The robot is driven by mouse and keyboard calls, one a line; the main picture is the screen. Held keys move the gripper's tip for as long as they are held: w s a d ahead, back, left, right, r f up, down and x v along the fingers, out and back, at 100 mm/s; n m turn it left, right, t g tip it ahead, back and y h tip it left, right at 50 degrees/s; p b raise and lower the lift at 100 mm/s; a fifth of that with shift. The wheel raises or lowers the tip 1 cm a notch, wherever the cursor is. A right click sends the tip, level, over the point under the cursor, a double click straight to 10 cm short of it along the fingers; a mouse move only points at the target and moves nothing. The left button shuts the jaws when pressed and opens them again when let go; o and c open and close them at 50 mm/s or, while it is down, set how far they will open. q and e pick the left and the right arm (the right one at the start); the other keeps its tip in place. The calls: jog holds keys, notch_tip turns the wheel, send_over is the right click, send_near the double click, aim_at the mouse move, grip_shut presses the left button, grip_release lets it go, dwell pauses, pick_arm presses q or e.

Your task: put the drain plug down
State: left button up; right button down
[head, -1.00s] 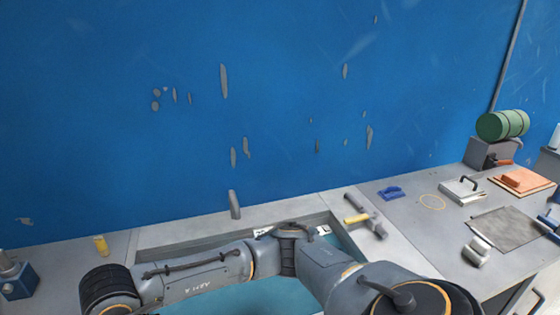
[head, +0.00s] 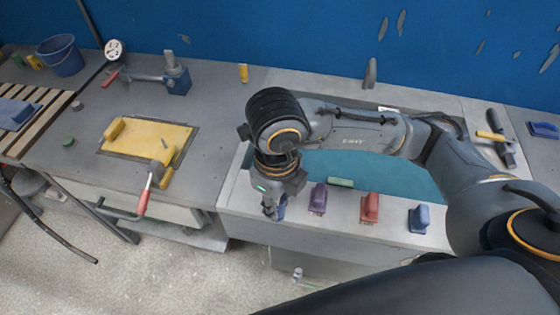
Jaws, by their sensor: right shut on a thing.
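My right gripper (head: 270,211) points down over the front left corner of the mould with the teal floor. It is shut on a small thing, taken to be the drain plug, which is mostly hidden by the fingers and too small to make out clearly. My left gripper is not in view.
A purple block (head: 318,198), a red block (head: 370,207) and a blue block (head: 419,219) stand along the mould's front ledge (head: 340,226). A green bar (head: 340,183) lies behind them. On the left bench are a yellow panel (head: 146,138), a red-handled tool (head: 145,197) and a blue bucket (head: 60,55).

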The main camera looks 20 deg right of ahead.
jog(key=w+f+p, duration=0.1)
jog(key=w+f, duration=0.2)
jog(key=w, duration=0.1)
jog(key=w+d+f+p, duration=0.1)
jog(key=w+f, duration=0.2)
jog(key=w+d+f+p, duration=0.1)
jog(key=w+f+p, duration=0.1)
jog(key=w+f, duration=0.1)
jog(key=shift+w, duration=0.85)
notch_tip(320, 180, down, 3)
jog(key=shift+p, duration=0.3)
